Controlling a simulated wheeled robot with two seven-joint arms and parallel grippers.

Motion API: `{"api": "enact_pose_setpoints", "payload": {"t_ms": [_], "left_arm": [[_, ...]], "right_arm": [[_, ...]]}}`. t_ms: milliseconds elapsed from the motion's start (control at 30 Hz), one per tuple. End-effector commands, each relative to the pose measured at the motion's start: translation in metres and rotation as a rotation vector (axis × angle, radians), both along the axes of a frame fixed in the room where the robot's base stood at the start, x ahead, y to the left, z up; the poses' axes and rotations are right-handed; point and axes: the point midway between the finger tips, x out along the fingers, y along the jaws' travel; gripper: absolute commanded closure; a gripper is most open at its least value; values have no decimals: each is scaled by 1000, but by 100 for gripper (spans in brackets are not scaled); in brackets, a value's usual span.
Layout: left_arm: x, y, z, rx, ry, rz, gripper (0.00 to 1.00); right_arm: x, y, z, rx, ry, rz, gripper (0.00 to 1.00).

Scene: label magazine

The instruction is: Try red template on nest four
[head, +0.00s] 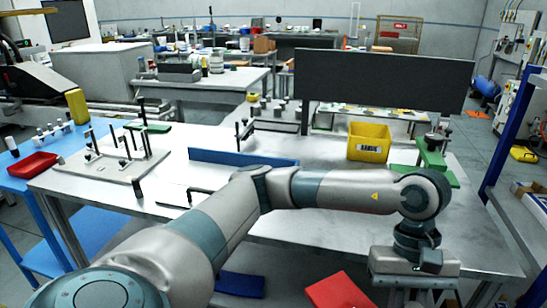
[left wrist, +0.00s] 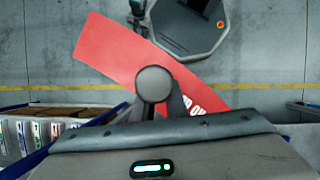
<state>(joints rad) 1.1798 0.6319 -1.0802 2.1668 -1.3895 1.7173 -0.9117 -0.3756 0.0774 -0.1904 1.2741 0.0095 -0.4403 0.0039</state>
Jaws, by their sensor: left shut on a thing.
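The red template (left wrist: 115,50) is a flat, slightly curved plate with partly hidden white lettering at its right end. A round grey knob (left wrist: 153,84) stands in front of it in the left wrist view. My left gripper (left wrist: 160,104) is shut at this knob and holds the template over the floor. In the head view the template (head: 338,291) shows at the bottom edge, left of my left wrist, in front of the table. The fingers are hidden there. I cannot tell which place is nest four. My right gripper is not in view.
A metal table (head: 330,240) carries a plate with black posts (head: 100,172), a long blue bar (head: 240,158), a yellow bin (head: 369,142) and a green fixture (head: 433,158). A dark panel (head: 380,80) stands behind. A rack with coloured labels (left wrist: 45,132) shows in the wrist view.

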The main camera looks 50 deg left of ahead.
Motion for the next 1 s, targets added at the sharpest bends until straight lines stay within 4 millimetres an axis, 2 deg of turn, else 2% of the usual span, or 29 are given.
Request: {"api": "enact_pose_setpoints", "payload": {"t_ms": [33, 300, 500, 700, 1000], "left_arm": [[4, 6, -16, 3, 7, -47, 100], [12, 48, -106, 9, 3, -370, 100], [5, 80, -160, 9, 10, -581, 100], [-1, 98, -186, 7, 16, -698, 100], [-2, 101, -190, 6, 17, -720, 100]], "right_arm": [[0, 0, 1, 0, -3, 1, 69], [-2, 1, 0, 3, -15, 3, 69], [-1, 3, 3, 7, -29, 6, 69], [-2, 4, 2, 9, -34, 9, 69], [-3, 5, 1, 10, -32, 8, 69]]}}
